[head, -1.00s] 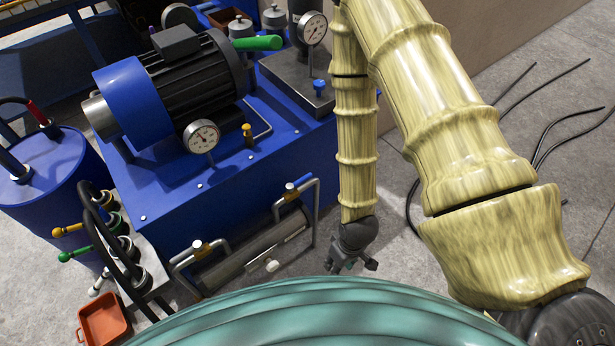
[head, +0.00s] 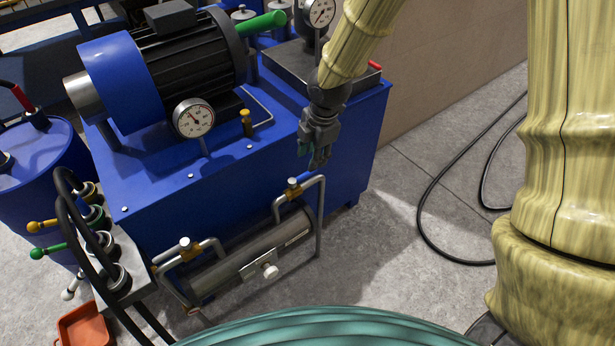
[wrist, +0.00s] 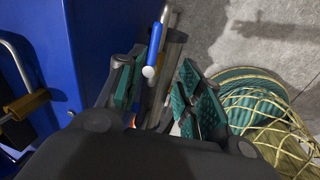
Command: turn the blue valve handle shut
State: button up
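The blue valve handle (wrist: 154,46) shows in the wrist view as a slim blue lever with a pale round end, beyond the gap between my fingers. In the head view it is hard to make out near the yellow-brown valve (head: 293,187) on the right pipe of the grey cylinder. My gripper (head: 317,152) hangs fingers-down just above that pipe, beside the blue tank. In the wrist view my gripper (wrist: 160,90) has its green-padded fingers apart, with nothing visibly clasped. The handle's contact with the fingers cannot be told.
The blue tank (head: 215,187) with its motor (head: 185,62) and gauge (head: 194,118) stands close on the left. The grey cylinder (head: 250,257) has bent pipes at both ends. Black cables (head: 428,225) lie on the open floor to the right.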

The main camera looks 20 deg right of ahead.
aim_at(307, 173)
jog(key=shift+n, duration=0.4)
jog(key=w+f, duration=0.1)
jog(key=f, duration=0.2)
jog(key=w+f+b, duration=0.1)
jog(key=f, duration=0.2)
jog(key=w+f+b, duration=0.1)
jog(key=f, duration=0.2)
jog(key=shift+a+f, duration=0.1)
jog(key=shift+a, duration=0.05)
jog(key=shift+c, duration=0.2)
grip_shut()
